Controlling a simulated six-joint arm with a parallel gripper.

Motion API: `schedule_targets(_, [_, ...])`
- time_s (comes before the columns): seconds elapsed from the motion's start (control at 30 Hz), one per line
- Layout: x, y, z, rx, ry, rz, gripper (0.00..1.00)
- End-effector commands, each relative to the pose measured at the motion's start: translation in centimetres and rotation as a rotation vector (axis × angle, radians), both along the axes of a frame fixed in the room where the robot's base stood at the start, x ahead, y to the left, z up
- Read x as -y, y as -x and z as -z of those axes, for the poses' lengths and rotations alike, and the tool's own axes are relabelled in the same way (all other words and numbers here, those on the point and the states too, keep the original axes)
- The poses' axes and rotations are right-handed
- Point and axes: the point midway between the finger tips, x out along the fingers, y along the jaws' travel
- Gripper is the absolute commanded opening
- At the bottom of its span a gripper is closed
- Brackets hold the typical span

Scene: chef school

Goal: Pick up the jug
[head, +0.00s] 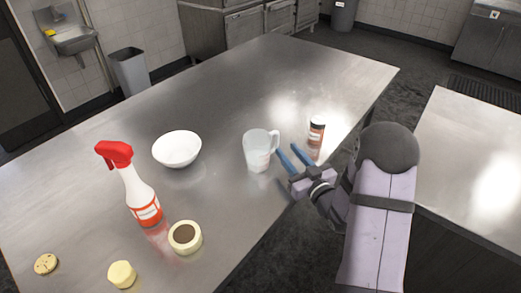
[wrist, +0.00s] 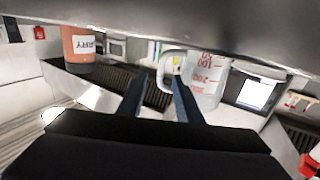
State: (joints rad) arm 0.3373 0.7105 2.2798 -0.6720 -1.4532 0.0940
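The jug (head: 256,152) is a clear measuring jug standing upright on the metal table, with its handle on the right, towards my gripper. My gripper (head: 287,149) is open and empty, just right of the jug, with its two blue fingers pointing towards the handle side. In the wrist view, which looks upside down, the jug (wrist: 207,80) shows red markings. Its pale handle (wrist: 165,68) appears between and just beyond the fingertips (wrist: 158,80). I cannot tell whether a finger touches the jug.
An orange-brown labelled jar (head: 316,135) stands close right of my gripper. A white bowl (head: 177,149), a red-topped spray bottle (head: 139,195), a tape roll (head: 185,237), a yellow piece (head: 122,274) and a cookie (head: 46,263) lie left. The table's far part is clear.

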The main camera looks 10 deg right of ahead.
Motion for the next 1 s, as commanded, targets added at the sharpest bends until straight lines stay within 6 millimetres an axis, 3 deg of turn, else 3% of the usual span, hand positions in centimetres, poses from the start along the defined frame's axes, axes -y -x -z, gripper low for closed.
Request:
schedule_targets(0.23, [-0.4, -0.8, -0.1, -0.001, -0.001, -0.002, 0.32])
schedule_targets(0.6, [-1.8, -4.6, -0.2, -0.001, 0.001, -0.001, 0.32])
schedule_targets(0.9, [-1.9, -5.0, 0.0, -0.001, 0.000, 0.000, 0.32])
schedule_targets(0.93, [-1.9, -5.0, 0.0, -0.001, 0.000, 0.000, 0.29])
schedule_targets(1.0, [-1.9, -5.0, 0.0, -0.001, 0.000, 0.000, 0.13])
